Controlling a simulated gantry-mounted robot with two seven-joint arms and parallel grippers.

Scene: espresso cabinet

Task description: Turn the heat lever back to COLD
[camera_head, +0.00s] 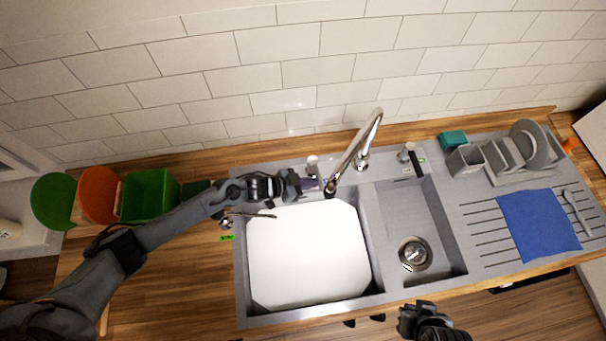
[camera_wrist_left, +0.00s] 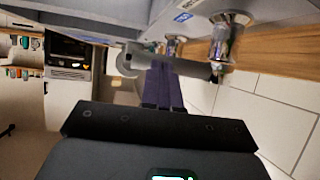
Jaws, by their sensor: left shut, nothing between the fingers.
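My left gripper (camera_head: 309,184) is shut and empty at the back of the sink, just left of the chrome faucet (camera_head: 362,140). In the left wrist view its purple fingers (camera_wrist_left: 162,85) overlap a grey bar (camera_wrist_left: 195,67) beside a chrome post (camera_wrist_left: 226,42); I cannot tell whether they touch. That post seems to be the small chrome post (camera_head: 312,165) behind the gripper. My right gripper (camera_head: 430,320) is at the bottom edge.
A dish rack (camera_head: 510,155) and blue cloth (camera_head: 538,220) are on the right. Green and orange containers (camera_head: 150,195) stand left. The tiled wall is close behind the faucet.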

